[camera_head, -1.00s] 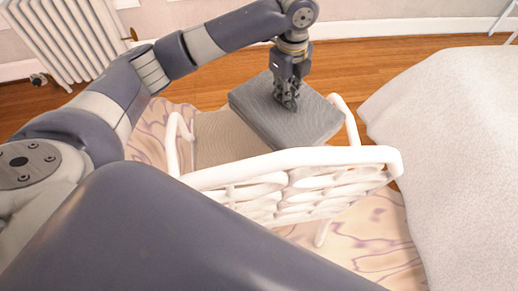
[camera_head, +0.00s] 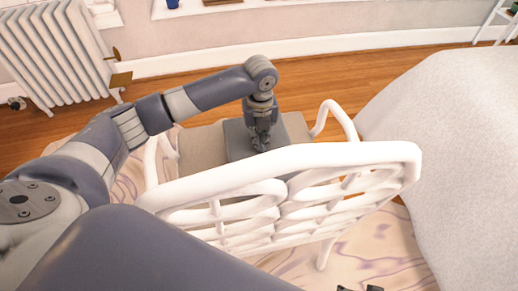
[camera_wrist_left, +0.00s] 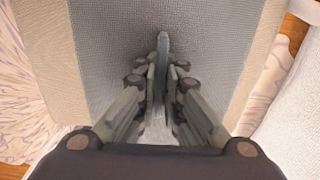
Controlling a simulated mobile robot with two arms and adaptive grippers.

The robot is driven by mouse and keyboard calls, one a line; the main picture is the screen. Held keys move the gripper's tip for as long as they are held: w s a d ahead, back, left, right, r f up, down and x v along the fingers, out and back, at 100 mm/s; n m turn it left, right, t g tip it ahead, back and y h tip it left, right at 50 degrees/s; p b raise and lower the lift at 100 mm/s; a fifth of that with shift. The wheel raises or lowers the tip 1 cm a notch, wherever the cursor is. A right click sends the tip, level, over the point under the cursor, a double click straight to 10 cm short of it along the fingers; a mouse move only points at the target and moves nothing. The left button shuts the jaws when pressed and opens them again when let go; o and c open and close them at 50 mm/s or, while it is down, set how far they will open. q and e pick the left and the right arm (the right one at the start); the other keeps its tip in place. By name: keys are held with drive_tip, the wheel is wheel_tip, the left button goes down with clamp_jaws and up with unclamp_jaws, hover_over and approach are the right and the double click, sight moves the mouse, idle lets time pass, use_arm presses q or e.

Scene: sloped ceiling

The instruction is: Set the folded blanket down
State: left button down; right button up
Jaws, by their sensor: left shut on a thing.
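The folded blanket (camera_head: 237,139) is a flat grey block inside the white-framed chair, over its beige seat (camera_head: 200,147). My left gripper (camera_head: 261,147) points down onto the blanket and is shut on it. In the left wrist view the fingers (camera_wrist_left: 161,75) pinch a raised ridge of the grey blanket (camera_wrist_left: 105,50), with the beige seat showing on both sides. The blanket looks level and at or very near the seat; I cannot tell if it rests fully on it. The chair's near rail hides its front part. Two dark tips at the bottom edge look like my right gripper (camera_head: 360,289).
The chair's thick white rail (camera_head: 290,168) and open lattice stand between me and the seat. A bed with a pale cover (camera_head: 455,150) is close on the right. A radiator (camera_head: 55,50) stands at the back left. A patterned rug (camera_head: 375,250) lies under the chair.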

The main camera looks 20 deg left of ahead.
use_arm(q)
drive_tip(key=shift+f+b, duration=0.4)
drive_tip(key=shift+f, duration=1.45)
use_arm(e)
drive_tip(key=r, duration=0.3)
drive_tip(key=shift+w+r, duration=0.15)
drive_tip(key=shift+w, duration=0.05)
use_arm(q)
drive_tip(key=c, duration=1.7)
unclamp_jaws()
drive_tip(key=shift+f, duration=0.15)
drive_tip(key=shift+r, duration=0.25)
wheel_tip(320, 180, up, 10)
drive_tip(key=shift+r+p, duration=0.2)
drive_tip(key=shift+p, duration=1)
drive_tip(key=shift+r, duration=0.7)
use_arm(e)
wheel_tip(320, 180, down, 9)
drive_tip(key=s, duration=0.2)
